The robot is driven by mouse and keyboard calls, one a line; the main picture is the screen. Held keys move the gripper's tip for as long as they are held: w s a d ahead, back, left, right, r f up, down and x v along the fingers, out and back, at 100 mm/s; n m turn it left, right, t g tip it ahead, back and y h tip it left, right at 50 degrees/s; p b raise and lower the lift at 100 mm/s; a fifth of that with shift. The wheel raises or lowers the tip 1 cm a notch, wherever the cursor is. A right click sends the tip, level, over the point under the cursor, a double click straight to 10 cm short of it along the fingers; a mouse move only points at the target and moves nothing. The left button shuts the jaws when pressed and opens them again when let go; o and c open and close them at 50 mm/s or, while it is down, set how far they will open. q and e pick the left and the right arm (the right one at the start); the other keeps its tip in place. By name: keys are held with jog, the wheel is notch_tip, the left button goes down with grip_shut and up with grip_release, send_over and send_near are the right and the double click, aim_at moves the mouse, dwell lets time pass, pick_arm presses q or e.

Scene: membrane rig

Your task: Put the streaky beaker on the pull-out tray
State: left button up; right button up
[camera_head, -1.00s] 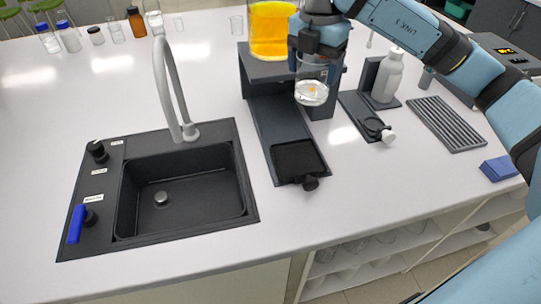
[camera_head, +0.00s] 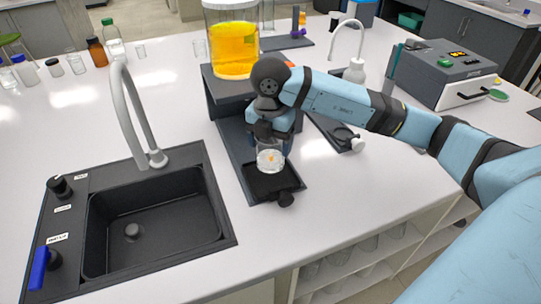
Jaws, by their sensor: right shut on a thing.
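My right gripper (camera_head: 270,130) is shut on the clear streaky beaker (camera_head: 270,158), which has whitish marks and a small orange patch. It holds the beaker upright from above. The dark pull-out tray (camera_head: 292,181) with a black knob at its front is at the foot of the dark rig. In the picture the beaker's lower part overlaps the back of the tray; I cannot tell whether it touches the tray. My left gripper is not in view.
A tank of yellow liquid (camera_head: 231,50) stands on the rig (camera_head: 212,88) behind my gripper. A black sink (camera_head: 150,225) with a tall grey tap (camera_head: 125,110) is to the left. A white bottle (camera_head: 354,72) and a grey machine (camera_head: 440,72) stand at the right. The white counter in front is clear.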

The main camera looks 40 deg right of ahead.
aim_at(270, 157)
jog(key=shift+f, duration=2.15)
jog(key=shift+f, duration=0.2)
jog(key=o, duration=1)
notch_tip(270, 157, up, 12)
jog(key=shift+r, duration=0.25)
jog(key=shift+s+f, duration=0.1)
